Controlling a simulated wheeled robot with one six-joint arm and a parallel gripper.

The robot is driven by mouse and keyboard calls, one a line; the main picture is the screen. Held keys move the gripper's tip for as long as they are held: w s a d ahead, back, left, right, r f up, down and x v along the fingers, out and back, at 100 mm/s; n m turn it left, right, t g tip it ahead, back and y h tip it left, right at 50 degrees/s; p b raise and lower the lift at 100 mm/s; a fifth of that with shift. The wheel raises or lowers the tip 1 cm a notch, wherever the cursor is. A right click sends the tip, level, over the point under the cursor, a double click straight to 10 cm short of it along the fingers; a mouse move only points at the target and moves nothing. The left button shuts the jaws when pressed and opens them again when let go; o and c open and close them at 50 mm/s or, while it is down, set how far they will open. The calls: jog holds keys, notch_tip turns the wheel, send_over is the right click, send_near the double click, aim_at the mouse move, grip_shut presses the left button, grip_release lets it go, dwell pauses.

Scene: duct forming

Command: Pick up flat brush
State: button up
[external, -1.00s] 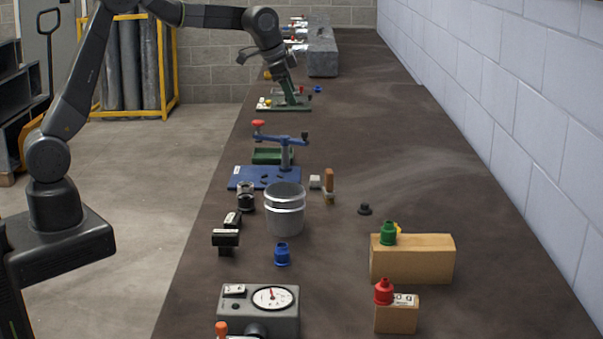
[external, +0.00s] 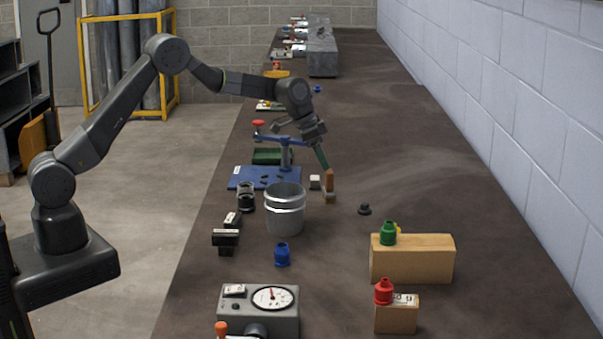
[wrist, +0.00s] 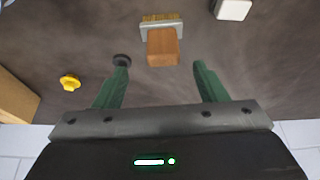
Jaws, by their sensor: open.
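The flat brush has an orange-brown wooden handle, a grey metal band and tan bristles. In the external view the flat brush (external: 329,186) stands upright on the bench, right of the metal pot. In the wrist view the brush (wrist: 162,47) is seen from above, ahead of and between my fingertips. My gripper (external: 325,168) is open and empty, with its green fingers angled down close to the brush handle. In the wrist view my gripper (wrist: 160,66) has its fingers spread wide on either side of the handle's line.
A small white block (external: 315,182) stands just left of the brush. The metal pot (external: 285,208) and blue-based stand (external: 264,177) are near on the left. A small black knob (external: 364,209) lies right. A yellow cap (wrist: 70,82) and cardboard box (external: 411,258) are further right.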

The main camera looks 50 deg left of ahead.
aim_at(329, 171)
jog(key=shift+w+p+x, duration=0.1)
jog(key=shift+p+x, duration=0.45)
jog(key=shift+x, duration=1)
jog(key=shift+w+p+x, duration=0.15)
jog(key=shift+p+x, duration=0.35)
jog(key=shift+x, duration=1.05)
jog(key=shift+a, duration=0.1)
jog(key=c, duration=1.1)
jog(key=shift+r, duration=0.1)
